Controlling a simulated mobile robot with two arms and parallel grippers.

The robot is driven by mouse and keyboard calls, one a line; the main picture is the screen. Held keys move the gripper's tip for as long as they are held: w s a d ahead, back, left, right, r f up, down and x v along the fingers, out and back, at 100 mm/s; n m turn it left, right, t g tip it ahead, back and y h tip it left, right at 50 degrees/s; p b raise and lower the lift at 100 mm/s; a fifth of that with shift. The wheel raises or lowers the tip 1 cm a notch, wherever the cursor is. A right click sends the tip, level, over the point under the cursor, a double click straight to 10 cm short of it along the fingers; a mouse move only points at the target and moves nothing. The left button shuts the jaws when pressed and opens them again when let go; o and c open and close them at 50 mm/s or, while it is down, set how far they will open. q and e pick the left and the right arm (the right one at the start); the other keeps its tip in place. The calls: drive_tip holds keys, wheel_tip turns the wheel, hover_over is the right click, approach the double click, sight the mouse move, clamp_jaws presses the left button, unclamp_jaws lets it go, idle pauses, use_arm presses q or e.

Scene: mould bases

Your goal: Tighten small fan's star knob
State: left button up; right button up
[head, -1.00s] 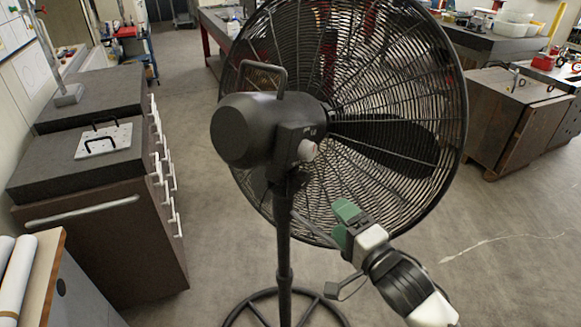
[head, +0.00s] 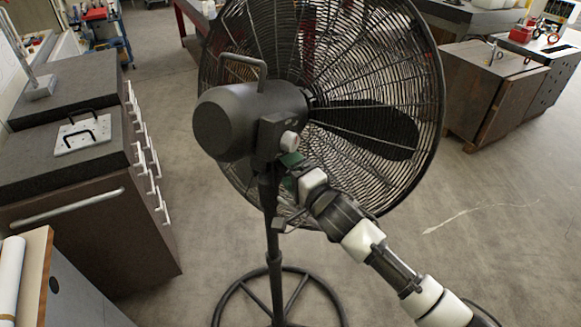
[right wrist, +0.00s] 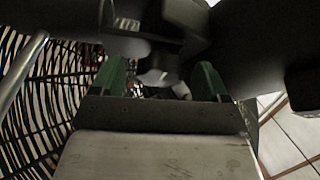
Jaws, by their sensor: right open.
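The black pedestal fan (head: 235,125) stands upright with its rear motor housing facing me. A small pale knob (head: 289,141) sticks out of the block on the fan's neck; its star shape is too small to tell. My right gripper (head: 289,171) is just below the knob, with its green fingers apart and pointing up at the neck. In the right wrist view the green fingers (right wrist: 160,82) stand either side of a pale, dim part that looks like the knob (right wrist: 154,78). I cannot tell if they touch it. My left gripper is out of view.
The fan's wire cage (head: 420,60) is close behind my right gripper. The ring base (head: 232,290) stands on open grey floor. Dark drawer cabinets (head: 90,220) line the left, and a brown cabinet (head: 490,95) stands at the right.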

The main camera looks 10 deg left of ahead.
drive_tip(key=shift+c, duration=0.3)
drive_tip(key=c, duration=0.9)
drive_tip(key=shift+m+g+h+p, duration=0.3)
drive_tip(key=shift+m+g+p, duration=0.3)
drive_tip(key=shift+m+p, duration=1)
drive_tip(key=shift+m+g+h+p, duration=0.3)
drive_tip(key=shift+m+g+p, duration=0.3)
drive_tip(key=shift+m+p, duration=1)
drive_tip(key=o, duration=1)
drive_tip(key=shift+c, duration=0.2)
